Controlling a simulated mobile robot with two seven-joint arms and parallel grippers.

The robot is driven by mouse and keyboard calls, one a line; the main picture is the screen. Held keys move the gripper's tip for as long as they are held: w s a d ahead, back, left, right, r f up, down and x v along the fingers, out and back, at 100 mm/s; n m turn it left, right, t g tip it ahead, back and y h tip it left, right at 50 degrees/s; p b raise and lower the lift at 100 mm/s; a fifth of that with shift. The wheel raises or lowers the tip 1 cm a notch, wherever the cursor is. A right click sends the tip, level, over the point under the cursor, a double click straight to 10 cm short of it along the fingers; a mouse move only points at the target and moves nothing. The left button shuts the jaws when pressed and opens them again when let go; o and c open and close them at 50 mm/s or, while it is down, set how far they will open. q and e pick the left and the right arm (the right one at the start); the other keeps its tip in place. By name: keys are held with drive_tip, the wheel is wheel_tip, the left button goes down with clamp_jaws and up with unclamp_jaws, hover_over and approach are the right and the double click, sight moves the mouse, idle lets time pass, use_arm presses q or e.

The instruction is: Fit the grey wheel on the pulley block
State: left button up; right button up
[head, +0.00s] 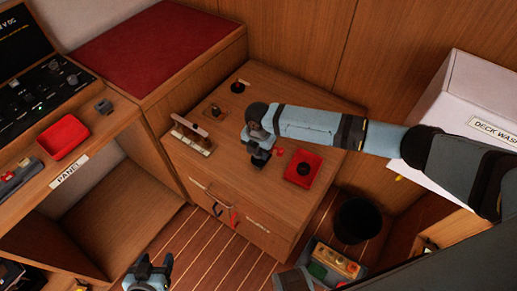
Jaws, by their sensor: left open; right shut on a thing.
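My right gripper (261,157) is low over the wooden cabinet top, left of the red tray. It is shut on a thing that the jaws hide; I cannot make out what. My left gripper (150,265) is open and empty at the bottom edge, in front of the cabinet. A small fitting on a base (213,111) stands towards the back left of the top; it may be the pulley block, but it is too small to be sure. I cannot pick out the grey wheel for certain.
A red tray (316,160) with a dark round thing (303,169) in it sits right of my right gripper, near a small red piece (279,151). A rack (193,140) stands on the left edge. A black disc (238,87) lies at the back. A black bin (357,220) stands right.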

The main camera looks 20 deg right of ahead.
drive_tip(key=shift+r, duration=0.1)
idle(0.5)
drive_tip(key=shift+p, duration=0.45)
drive_tip(key=shift+f, duration=0.2)
drive_tip(key=shift+f+b, duration=0.4)
drive_tip(key=shift+f, duration=0.1)
drive_tip(key=shift+f+b, duration=0.45)
drive_tip(key=shift+f, duration=0.4)
drive_tip(key=o, duration=1)
